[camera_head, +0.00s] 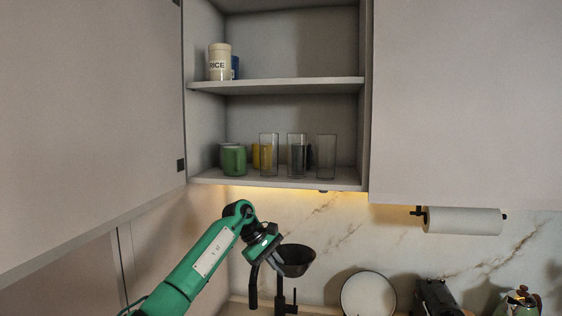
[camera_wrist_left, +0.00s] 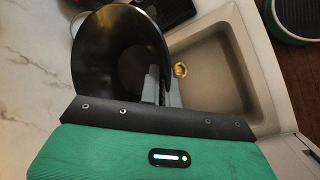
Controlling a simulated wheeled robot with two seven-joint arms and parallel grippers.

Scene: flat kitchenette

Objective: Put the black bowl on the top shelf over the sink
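The black bowl (camera_head: 297,262) is in the air above the sink area, below the open cabinet. My left gripper (camera_head: 276,250) is at the bowl's left rim and appears shut on it. My right gripper is out of view.
The lower shelf (camera_head: 285,180) holds a green mug (camera_head: 234,160), a yellow cup and several glasses (camera_head: 326,156). A paper towel roll (camera_head: 463,220) hangs at right. A black faucet (camera_head: 281,298) stands below the bowl.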

